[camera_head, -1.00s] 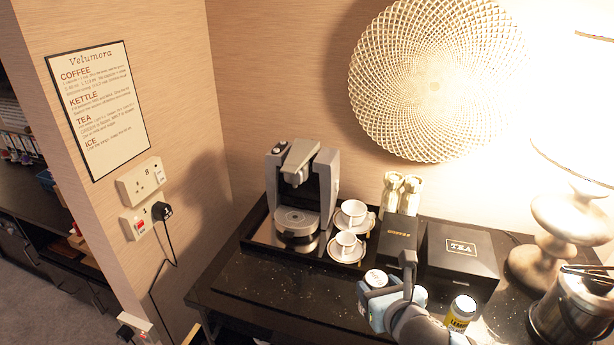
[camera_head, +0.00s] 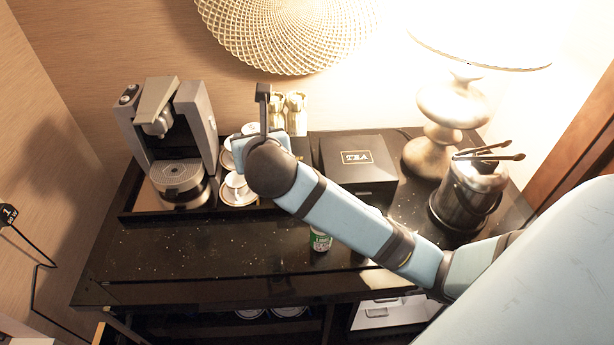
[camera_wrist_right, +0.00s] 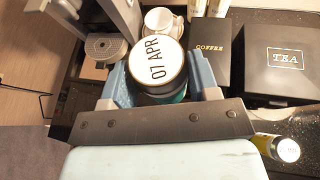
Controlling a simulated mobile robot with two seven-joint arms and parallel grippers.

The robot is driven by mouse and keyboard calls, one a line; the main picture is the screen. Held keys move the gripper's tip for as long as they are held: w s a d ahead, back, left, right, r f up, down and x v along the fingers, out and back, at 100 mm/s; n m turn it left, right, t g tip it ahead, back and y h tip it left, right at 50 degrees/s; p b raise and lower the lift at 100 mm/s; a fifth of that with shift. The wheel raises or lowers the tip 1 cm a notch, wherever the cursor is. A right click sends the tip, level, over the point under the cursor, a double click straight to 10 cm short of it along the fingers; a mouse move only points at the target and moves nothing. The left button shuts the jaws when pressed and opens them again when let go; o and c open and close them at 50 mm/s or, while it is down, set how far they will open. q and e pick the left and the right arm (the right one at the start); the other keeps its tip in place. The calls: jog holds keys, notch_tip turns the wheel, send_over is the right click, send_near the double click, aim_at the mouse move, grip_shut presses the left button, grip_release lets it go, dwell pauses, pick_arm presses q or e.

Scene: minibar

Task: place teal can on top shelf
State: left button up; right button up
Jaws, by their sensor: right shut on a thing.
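The teal can (camera_wrist_right: 180,96) is upright between the two blue fingers of my right gripper (camera_wrist_right: 160,88) in the right wrist view. Its white lid reads "07 APR", and a band of teal side shows below it. In the head view my right gripper (camera_head: 255,150) is over the back of the black counter, by the cups; my own wrist hides most of the can there. My left gripper is not in view. I cannot tell which surface is the top shelf.
A coffee machine (camera_head: 168,140) stands left, with a cup (camera_head: 238,187) beside it. A tea box (camera_head: 357,165), lamp (camera_head: 447,110) and ice bucket (camera_head: 466,195) stand right. A green can (camera_head: 320,240) and a yellow can (camera_wrist_right: 268,144) are nearby. The counter's front left (camera_head: 190,255) is clear.

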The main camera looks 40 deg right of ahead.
notch_tip(320, 180, down, 19)
jog(key=shift+f+b, duration=0.2)
jog(key=shift+b, duration=0.15)
jog(key=o, duration=1.1)
jog(key=shift+s+f, duration=0.1)
jog(key=shift+f, duration=0.05)
